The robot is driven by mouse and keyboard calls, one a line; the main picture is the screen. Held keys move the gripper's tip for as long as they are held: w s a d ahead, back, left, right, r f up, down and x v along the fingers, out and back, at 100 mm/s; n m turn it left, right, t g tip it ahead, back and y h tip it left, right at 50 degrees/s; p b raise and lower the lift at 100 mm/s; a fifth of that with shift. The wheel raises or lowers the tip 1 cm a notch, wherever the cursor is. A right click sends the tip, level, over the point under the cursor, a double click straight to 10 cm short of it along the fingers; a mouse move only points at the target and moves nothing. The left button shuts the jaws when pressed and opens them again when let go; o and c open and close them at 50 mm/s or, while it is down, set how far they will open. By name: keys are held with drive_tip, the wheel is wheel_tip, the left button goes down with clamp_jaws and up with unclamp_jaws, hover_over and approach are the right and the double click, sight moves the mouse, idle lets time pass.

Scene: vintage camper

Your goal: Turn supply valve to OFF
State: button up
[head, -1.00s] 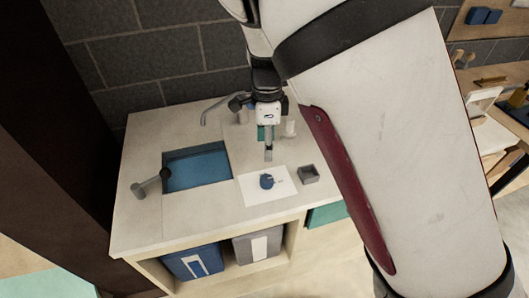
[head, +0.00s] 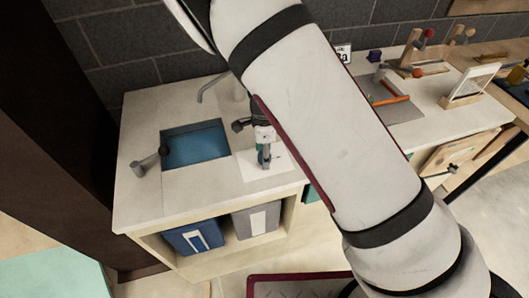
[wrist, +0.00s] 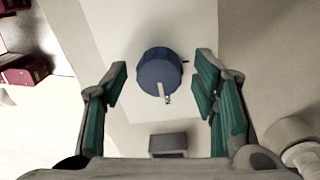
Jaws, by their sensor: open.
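A round blue knob (wrist: 158,70) with a pale pointer stands on a white card (wrist: 130,98) in the wrist view; I take it to be the supply valve. The pointer aims toward the bottom of the picture, and any lettering is too small to read. My gripper (wrist: 162,72) is open, with one green-padded finger on each side of the knob and apart from it. In the head view my gripper (head: 265,158) points down over the white card (head: 252,172) and mostly hides the knob.
A small grey box (wrist: 168,144) sits near the card. A blue sink (head: 195,146) with a tap (head: 208,88) and a grey lever (head: 148,166) lie left of my gripper. A pale cylindrical object (wrist: 300,145) is at the lower right of the wrist view.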

drive_tip(key=shift+c, duration=0.6)
drive_tip(key=c, duration=1)
drive_tip(key=shift+c, duration=0.2)
drive_tip(key=shift+n, duration=0.3)
drive_tip(key=n, duration=0.8)
drive_tip(key=shift+n, duration=0.4)
drive_tip(key=n, duration=0.4)
drive_tip(key=shift+a+h, duration=0.1)
drive_tip(key=shift+h, duration=0.2)
drive_tip(key=shift+n+t, duration=0.3)
drive_tip(key=shift+n, duration=1.9)
